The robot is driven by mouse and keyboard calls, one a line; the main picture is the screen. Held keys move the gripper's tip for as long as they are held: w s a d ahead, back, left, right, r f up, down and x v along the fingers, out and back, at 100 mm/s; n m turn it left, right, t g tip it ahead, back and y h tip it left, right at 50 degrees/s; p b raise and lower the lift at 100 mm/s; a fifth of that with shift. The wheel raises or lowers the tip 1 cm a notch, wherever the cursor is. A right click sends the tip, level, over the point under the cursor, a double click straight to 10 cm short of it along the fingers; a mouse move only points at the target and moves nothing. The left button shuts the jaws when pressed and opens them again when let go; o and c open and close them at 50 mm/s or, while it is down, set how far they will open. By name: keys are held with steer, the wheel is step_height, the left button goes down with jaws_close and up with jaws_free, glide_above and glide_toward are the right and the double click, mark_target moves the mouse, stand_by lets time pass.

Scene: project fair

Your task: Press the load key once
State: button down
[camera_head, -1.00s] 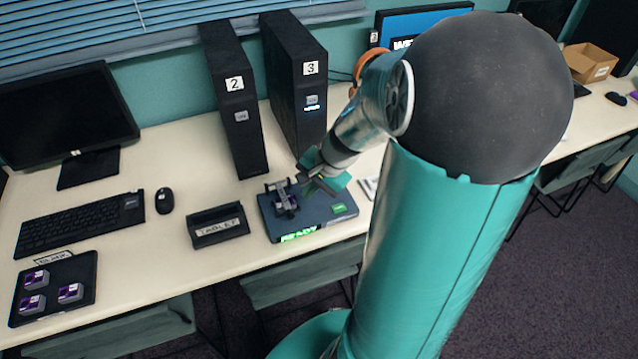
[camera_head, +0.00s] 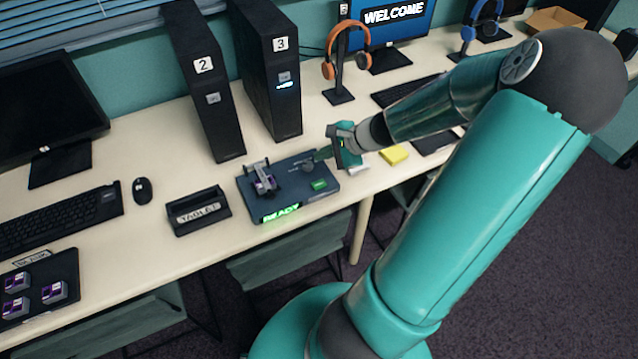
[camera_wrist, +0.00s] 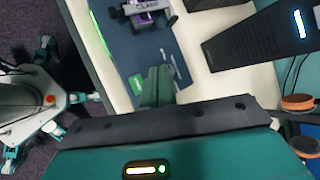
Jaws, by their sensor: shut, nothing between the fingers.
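The dark blue-grey device (camera_head: 290,205) lies on the table with a lit green READY display (camera_head: 282,213) on its front edge. A small green key (camera_head: 319,185), with lettering too small to read, is on its top at the right. It also shows in the wrist view (camera_wrist: 136,84), beside the fingers. A grey bracket holding a purple-marked piece (camera_head: 264,181) stands on the device's left part. My gripper (camera_head: 318,157) is shut and empty, pointing left over the device's back right part, behind the key. Its green fingers show in the wrist view (camera_wrist: 158,86). I cannot tell their exact height.
A black tablet stand (camera_head: 199,212) is left of the device. Black towers marked 2 (camera_head: 213,110) and 3 (camera_head: 275,90) stand behind. An orange headset (camera_head: 345,50) on a stand and a yellow pad (camera_head: 394,155) are to the right. Bare table lies between the stand and towers.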

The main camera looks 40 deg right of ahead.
mark_target(323, 185)
steer(key=shift+f, duration=4.4)
steer(key=shift+f, duration=0.15)
steer(key=shift+f, duration=0.3)
steer(key=shift+f, duration=0.4)
steer(key=shift+r, duration=0.85)
